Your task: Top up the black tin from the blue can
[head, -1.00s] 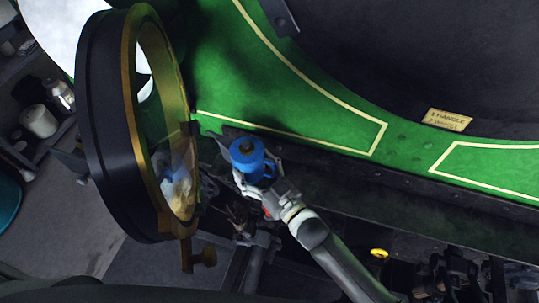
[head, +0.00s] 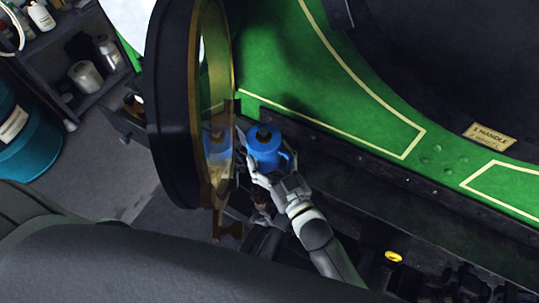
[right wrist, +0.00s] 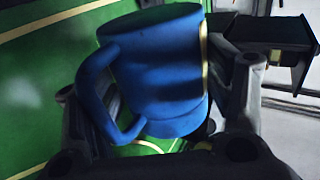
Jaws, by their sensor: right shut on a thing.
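My left gripper is not in view.
The round door (head: 180,105) stands open edge-on, close left of the can. Green panels (head: 340,85) with cream lines lie behind it. A shelf with bottles and jars (head: 85,75) and a teal drum (head: 30,140) stand at the left. Grey floor shows between.

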